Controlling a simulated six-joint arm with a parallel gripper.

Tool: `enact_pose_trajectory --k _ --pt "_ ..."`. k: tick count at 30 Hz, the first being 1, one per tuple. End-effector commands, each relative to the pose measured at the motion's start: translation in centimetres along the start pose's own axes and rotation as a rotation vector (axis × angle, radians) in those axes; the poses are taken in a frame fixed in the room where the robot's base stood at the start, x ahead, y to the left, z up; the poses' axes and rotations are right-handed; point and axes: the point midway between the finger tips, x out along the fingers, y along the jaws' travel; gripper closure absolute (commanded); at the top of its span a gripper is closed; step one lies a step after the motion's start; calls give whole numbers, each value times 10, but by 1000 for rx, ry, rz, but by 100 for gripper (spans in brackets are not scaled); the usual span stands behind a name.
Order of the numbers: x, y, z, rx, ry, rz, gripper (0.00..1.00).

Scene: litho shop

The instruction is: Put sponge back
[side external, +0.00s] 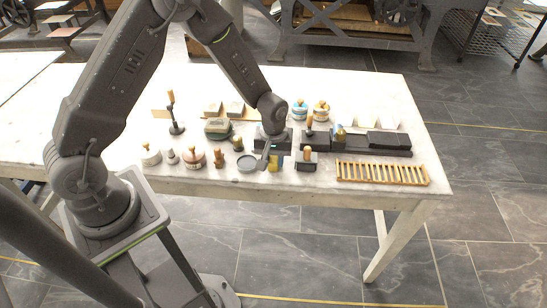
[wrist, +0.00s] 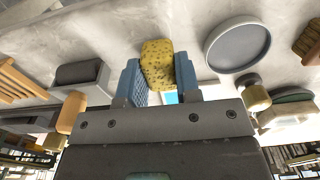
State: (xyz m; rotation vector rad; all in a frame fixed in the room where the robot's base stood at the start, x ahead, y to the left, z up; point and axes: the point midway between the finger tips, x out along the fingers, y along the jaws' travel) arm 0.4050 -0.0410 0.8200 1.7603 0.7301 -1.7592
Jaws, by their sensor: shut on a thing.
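A yellow speckled sponge (wrist: 157,65) sits between the two fingers of my gripper (wrist: 158,76) in the wrist view. My gripper is shut on it. In the side view the sponge (side external: 273,163) shows as a small yellow patch below my gripper (side external: 268,155), partly hidden by it, near the table's front edge. I cannot tell whether the sponge touches the table. A round grey shallow dish (side external: 247,163) is just left of the sponge in the side view. The dish (wrist: 237,45) is to the right of my fingers in the wrist view, apart from the sponge.
A dark block with a wooden handle (side external: 307,161) stands close on the right. Beyond it is a slatted wooden rack (side external: 382,173). Several jars and small tools stand left of the dish. Dark trays (side external: 372,141) lie behind. The white tabletop (side external: 330,88) is clear at the back.

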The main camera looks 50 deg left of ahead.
Motion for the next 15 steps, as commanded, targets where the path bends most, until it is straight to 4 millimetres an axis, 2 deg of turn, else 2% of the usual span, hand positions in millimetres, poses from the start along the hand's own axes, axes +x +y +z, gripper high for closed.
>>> enact_pose_trajectory --k 7,8,15 --pt "3 0 0 0 -1 -1 88" --pt "3 0 0 0 -1 -1 68" --pt "2 0 0 0 0 0 45"
